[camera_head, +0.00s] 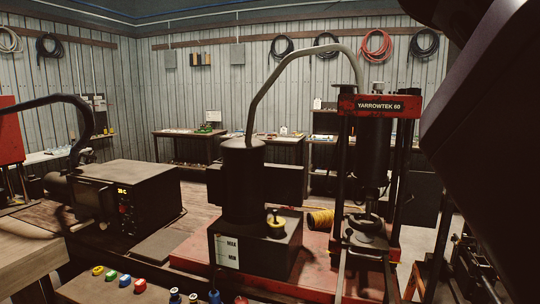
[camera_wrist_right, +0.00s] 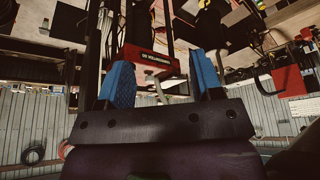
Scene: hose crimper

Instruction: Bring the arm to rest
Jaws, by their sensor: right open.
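My right gripper (camera_wrist_right: 160,60) shows in the right wrist view with its two blue fingers wide apart and nothing between them. The picture there is upside down, and the red press head (camera_wrist_right: 138,58) appears beyond the fingers, apart from them. In the head view a large dark link of my right arm (camera_head: 490,130) fills the upper right; its gripper is not visible there. My left gripper is in neither view. The crimper press (camera_head: 375,104), labelled YARROWTEK 60, stands right of centre, with a grey hose (camera_head: 300,52) arching from it to the dark pump unit (camera_head: 243,175).
A black control box (camera_head: 140,200) stands on the left. Coloured caps (camera_head: 125,281) lie along the front edge. Benches (camera_head: 188,134) stand by the back wall, where hose coils (camera_head: 376,46) hang.

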